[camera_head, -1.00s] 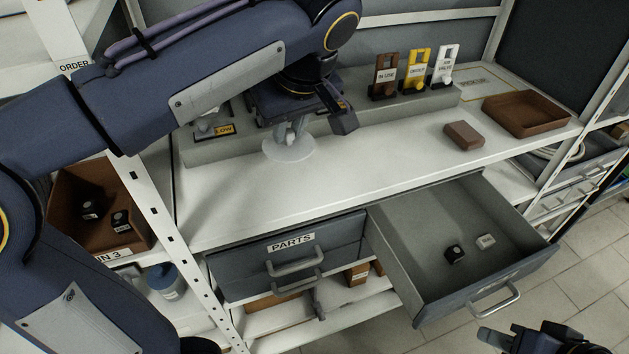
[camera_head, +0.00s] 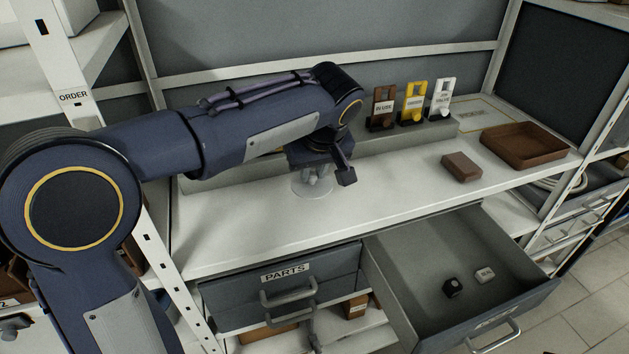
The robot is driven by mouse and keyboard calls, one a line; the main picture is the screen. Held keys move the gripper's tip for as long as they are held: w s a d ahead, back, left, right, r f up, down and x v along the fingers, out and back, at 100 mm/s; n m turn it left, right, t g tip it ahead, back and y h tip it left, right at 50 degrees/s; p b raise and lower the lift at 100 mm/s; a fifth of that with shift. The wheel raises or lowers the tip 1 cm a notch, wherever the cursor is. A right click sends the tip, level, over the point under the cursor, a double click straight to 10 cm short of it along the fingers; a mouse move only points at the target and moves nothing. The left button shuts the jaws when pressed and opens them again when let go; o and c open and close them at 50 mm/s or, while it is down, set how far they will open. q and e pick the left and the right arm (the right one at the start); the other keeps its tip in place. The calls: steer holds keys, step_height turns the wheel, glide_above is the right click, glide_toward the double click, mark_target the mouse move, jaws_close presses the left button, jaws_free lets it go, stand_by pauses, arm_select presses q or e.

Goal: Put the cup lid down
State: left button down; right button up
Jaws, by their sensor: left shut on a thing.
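The cup lid (camera_head: 311,191) is a pale, translucent round disc with a knob in its middle. It is over the white worktop (camera_head: 235,242), near the low grey step at the back. My left gripper (camera_head: 318,172) points down and is shut on the lid's knob from above. The arm hides part of the step and the back of the lid. I cannot tell whether the lid touches the worktop. My right gripper is not in view.
An open drawer (camera_head: 405,290) holds a black piece (camera_head: 452,287) and a white piece (camera_head: 485,275). A brown block (camera_head: 461,167) and brown tray (camera_head: 527,146) lie on the right of the worktop. Brown, yellow and white tagged stands (camera_head: 413,102) are on the step. The worktop's front left is clear.

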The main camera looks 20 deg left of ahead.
mark_target(316, 179)
arm_select(q)
steer(key=shift+w+f, duration=0.45)
steer(key=shift+f, duration=0.1)
steer(key=shift+w+f, duration=0.15)
steer(key=shift+f, duration=1.5)
steer(key=shift+f, duration=0.15)
steer(key=c, duration=1.3)
jaws_free()
